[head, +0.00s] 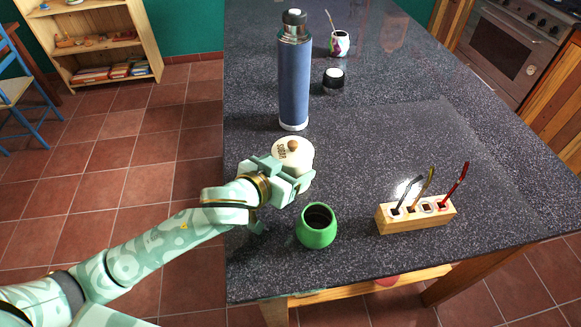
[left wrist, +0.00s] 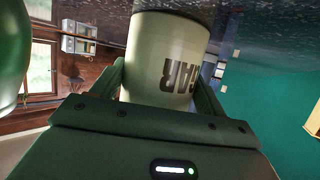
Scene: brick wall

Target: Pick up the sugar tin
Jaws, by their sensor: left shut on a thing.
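The sugar tin (head: 297,150) is cream-coloured with a wooden knob on its lid and dark lettering. It stands near the left edge of the dark speckled counter in the head view. My left gripper (head: 290,178) is shut on the tin from the near side and hides part of its lower body. In the left wrist view the tin (left wrist: 163,55) sits between the two fingers, with the letters "GAR" showing upside down. From these frames I cannot tell whether the tin touches the counter. My right gripper is not in view.
A green gourd cup (head: 317,232) stands close in front of the gripper. A wooden block (head: 418,214) holding several thin metal straws is to the right. A tall blue flask (head: 294,80) stands behind the tin. A dark jar (head: 333,81) and a patterned cup (head: 339,44) are farther back.

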